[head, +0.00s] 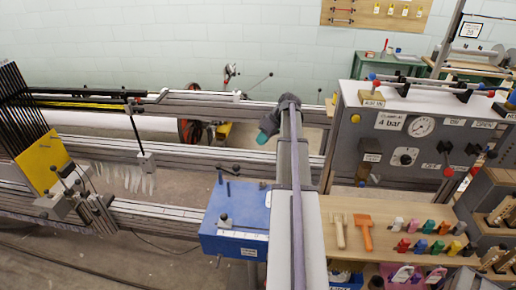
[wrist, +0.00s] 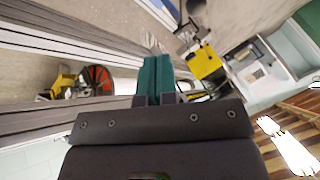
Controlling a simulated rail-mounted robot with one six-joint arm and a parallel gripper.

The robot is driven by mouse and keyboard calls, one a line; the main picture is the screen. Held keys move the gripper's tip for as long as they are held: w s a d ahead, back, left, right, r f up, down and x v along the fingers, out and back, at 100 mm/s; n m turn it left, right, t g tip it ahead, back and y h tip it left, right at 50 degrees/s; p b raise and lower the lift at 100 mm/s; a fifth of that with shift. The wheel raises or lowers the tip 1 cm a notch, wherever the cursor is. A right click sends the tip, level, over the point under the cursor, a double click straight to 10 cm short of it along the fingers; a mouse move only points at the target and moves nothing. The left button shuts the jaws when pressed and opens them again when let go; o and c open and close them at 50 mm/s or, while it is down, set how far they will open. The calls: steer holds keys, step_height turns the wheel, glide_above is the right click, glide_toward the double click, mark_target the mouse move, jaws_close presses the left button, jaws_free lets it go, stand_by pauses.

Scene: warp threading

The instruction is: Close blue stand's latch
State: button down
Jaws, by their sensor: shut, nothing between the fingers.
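The blue stand (head: 236,215) stands left of my arm in the head view, with black-knobbed levers on its top and front. I cannot tell which of these is the latch or how it is set. My gripper (head: 262,138) is above and behind the stand, beyond its far edge and apart from it. In the wrist view the teal fingers (wrist: 155,76) are pressed together with nothing between them. The stand and its latch cannot be made out surely in the wrist view.
A yellow-plated stand (head: 42,162) with black rods is at the left; yellow parts (wrist: 206,62) show in the wrist view. Metal rails (head: 190,148) run across the back. A grey gauge panel (head: 400,130) and wooden tool bench (head: 385,225) stand on the right.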

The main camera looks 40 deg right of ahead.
steer(key=w+a+f+b, duration=0.2)
steer(key=a+f+b, duration=0.4)
steer(key=a+f, duration=0.1)
steer(key=shift+w+a+f, duration=0.15)
steer(key=shift+a+f, duration=0.05)
